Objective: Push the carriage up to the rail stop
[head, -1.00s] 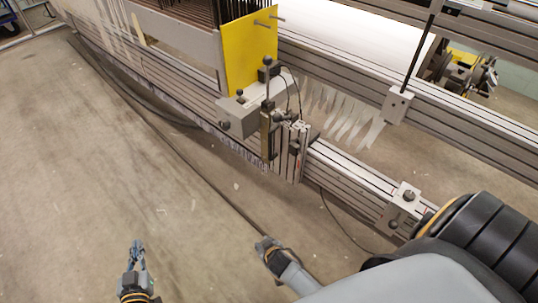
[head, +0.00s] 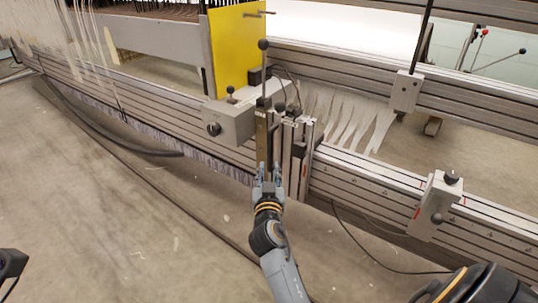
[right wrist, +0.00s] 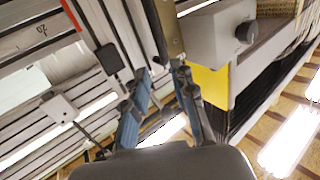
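The carriage (head: 232,122) is a grey box with a black knob, beside a yellow plate on the front rail. An upright brass-coloured bar (head: 262,130) and slotted metal uprights stand at its right side. The carriage box also shows in the right wrist view (right wrist: 215,30). The rail stop (head: 437,205), a pale block with black knobs, sits on the rail farther right, with a clear gap between. My right gripper (head: 268,172) is open, its fingertips at the bar's lower end; I cannot tell whether they touch. My left gripper's fingers are not in view.
The slotted front rail (head: 360,180) runs across the view, with bare rail between carriage and stop. White threads (head: 345,115) hang behind it. Another pale block (head: 405,90) with a rod stands on the rear rail. Dark cables lie on the open floor (head: 110,220).

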